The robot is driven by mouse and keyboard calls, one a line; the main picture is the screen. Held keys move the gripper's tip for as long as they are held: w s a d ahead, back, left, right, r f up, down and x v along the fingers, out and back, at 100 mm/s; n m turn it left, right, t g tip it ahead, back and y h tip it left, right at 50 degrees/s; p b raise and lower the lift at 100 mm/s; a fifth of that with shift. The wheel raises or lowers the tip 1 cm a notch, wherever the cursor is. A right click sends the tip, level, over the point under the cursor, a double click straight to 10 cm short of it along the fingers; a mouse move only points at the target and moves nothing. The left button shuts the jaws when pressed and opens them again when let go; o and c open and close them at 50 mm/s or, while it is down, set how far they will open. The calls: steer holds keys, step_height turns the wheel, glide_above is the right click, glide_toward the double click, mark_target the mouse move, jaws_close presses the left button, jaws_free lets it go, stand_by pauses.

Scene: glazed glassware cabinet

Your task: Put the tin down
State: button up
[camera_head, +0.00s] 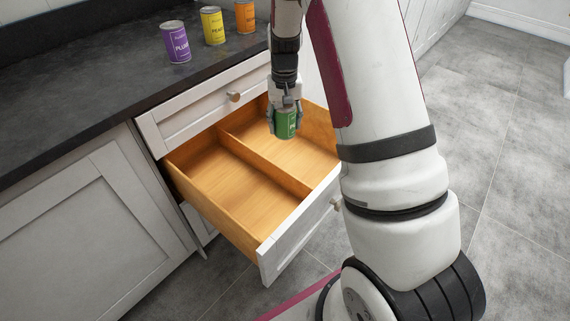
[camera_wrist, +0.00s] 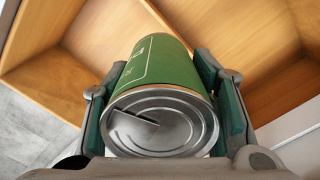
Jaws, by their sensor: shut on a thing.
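A green tin (camera_head: 285,124) with a silver lid is held in my gripper (camera_head: 285,125). The fingers close on its two sides. The tin is upright, over the far compartment of an open wooden drawer (camera_head: 204,184). In the wrist view the tin (camera_wrist: 165,62) shows its ringed metal lid toward the camera, between the two fingers of my gripper (camera_wrist: 160,110). Whether the tin's bottom touches the drawer floor cannot be told.
A divider (camera_head: 262,163) splits the drawer into two compartments; the near one is empty. A purple tin (camera_head: 175,43), a yellow tin (camera_head: 213,26) and an orange tin (camera_head: 245,17) stand on the dark countertop (camera_head: 95,95). A closed drawer (camera_head: 205,107) lies above the open one.

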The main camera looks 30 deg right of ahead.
steer(key=w+d+f+m+b, duration=0.2)
steer(key=d+f+m+b, duration=0.2)
steer(key=d+f+b, duration=0.9)
steer(key=f+b, duration=0.2)
steer(key=f, duration=0.1)
steer(key=a+f+b, duration=0.1)
steer(key=f+b, duration=0.1)
steer(key=f, duration=0.2)
steer(key=a+f+b, duration=0.1)
steer(key=f, duration=0.3)
steer(key=shift+s+b, duration=0.2)
steer(key=shift+b, duration=0.2)
steer(key=shift+f, duration=0.1)
steer(key=o, duration=1.5)
steer(key=shift+c, duration=0.2)
